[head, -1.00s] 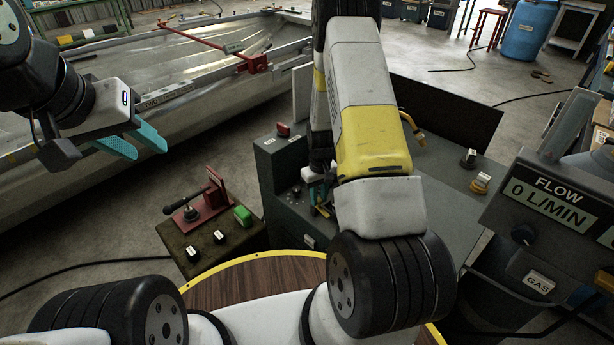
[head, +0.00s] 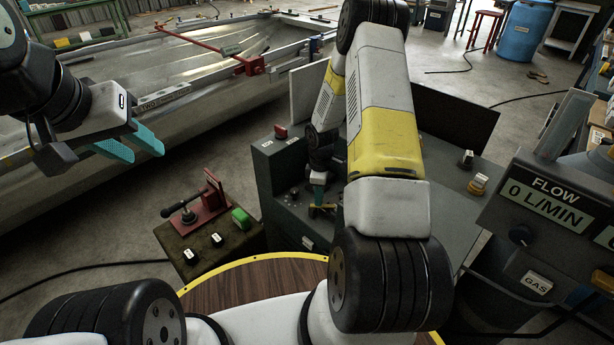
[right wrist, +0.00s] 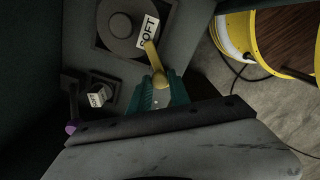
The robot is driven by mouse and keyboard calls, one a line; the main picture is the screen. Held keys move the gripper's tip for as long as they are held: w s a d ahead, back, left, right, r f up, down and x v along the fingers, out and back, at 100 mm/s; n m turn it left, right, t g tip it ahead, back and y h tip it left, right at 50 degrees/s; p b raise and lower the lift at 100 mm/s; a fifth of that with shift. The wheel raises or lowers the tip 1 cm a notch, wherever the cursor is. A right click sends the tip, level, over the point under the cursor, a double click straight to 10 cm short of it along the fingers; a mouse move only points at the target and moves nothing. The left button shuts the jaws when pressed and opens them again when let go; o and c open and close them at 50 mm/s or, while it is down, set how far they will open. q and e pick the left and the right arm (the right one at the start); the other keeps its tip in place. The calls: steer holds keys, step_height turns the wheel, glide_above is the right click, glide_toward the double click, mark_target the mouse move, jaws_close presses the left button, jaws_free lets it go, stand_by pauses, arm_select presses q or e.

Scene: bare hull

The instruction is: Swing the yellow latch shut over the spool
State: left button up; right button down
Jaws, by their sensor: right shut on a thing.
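My right gripper (right wrist: 160,95) is shut on the yellow latch (right wrist: 154,62), whose narrow arm sticks out from between the teal fingers. The latch's tip lies at the edge of a dark round piece with a raised hub (right wrist: 120,25), which looks like the spool; a SOFT label is beside the tip. I cannot tell whether the latch crosses over it. In the head view the right gripper (head: 318,192) is small and partly hidden above the grey cabinet, with yellow (head: 325,210) at its fingers. My left gripper (head: 130,143) is open and empty at the left, away from the cabinet.
The dark grey cabinet (head: 278,205) stands in the middle, with a FLOW panel (head: 550,200) at its right. A small bench (head: 215,250) with a red clamp (head: 207,205) and green block (head: 241,218) is to the left. A metal hull (head: 190,110) lies behind.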

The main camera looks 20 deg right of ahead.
steer(key=shift+w+d+n, duration=0.1)
steer(key=shift+w+n, duration=0.05)
steer(key=shift+n, duration=0.85)
steer(key=c, duration=1.2)
jaws_free()
steer(key=shift+r, duration=0.15)
step_height(320, 180, up, 8)
steer(key=shift+f, duration=0.2)
